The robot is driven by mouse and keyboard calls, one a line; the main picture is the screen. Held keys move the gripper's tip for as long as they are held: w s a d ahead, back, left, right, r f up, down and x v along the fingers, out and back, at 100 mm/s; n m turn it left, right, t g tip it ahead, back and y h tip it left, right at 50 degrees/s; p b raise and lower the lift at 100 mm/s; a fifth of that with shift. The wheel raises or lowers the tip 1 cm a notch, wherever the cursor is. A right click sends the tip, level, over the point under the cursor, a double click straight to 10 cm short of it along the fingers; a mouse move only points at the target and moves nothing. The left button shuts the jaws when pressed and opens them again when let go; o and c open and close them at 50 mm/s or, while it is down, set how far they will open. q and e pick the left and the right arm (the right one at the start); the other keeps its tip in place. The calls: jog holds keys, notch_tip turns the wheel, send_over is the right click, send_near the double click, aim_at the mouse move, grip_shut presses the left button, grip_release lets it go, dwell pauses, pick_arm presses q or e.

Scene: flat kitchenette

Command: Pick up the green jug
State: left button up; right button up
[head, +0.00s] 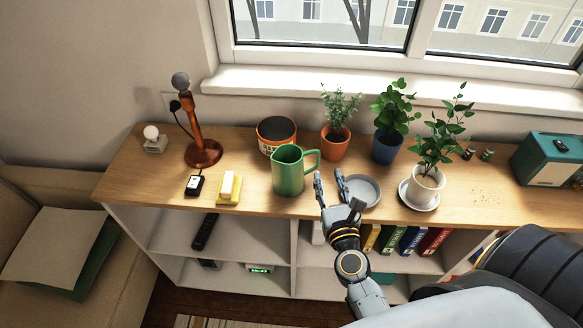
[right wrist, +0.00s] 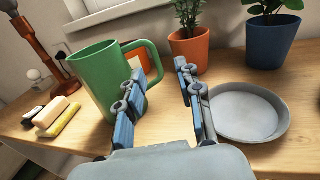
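The green jug (head: 288,172) stands upright on the wooden shelf top, its handle pointing right in the head view. In the right wrist view the jug (right wrist: 100,82) is at the left, with its handle behind my left-hand finger. My right gripper (head: 328,180) is open and empty, just right of the jug and near the handle. In the right wrist view the open fingers (right wrist: 160,90) have clear space between them. I cannot tell whether a finger touches the jug. My left gripper is not in view.
A grey dish (head: 362,191) lies right of the gripper. An orange-rimmed pot (head: 276,132) stands behind the jug, and a terracotta plant pot (head: 335,143) behind the handle.

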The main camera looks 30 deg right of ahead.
aim_at(319, 157)
jog(key=x, duration=0.3)
jog(key=shift+w+p, duration=0.2)
jog(key=shift+p, duration=0.1)
jog(key=x, duration=0.1)
jog(key=p+x, duration=0.1)
jog(key=x, duration=0.2)
jog(key=shift+w+a+p, duration=0.2)
jog(key=shift+w+p, duration=0.15)
jog(key=shift+w, duration=0.15)
jog(key=shift+w+d, duration=0.1)
jog(key=shift+w, duration=0.15)
jog(key=shift+s, duration=0.1)
jog(key=shift+c, duration=0.9)
grip_shut()
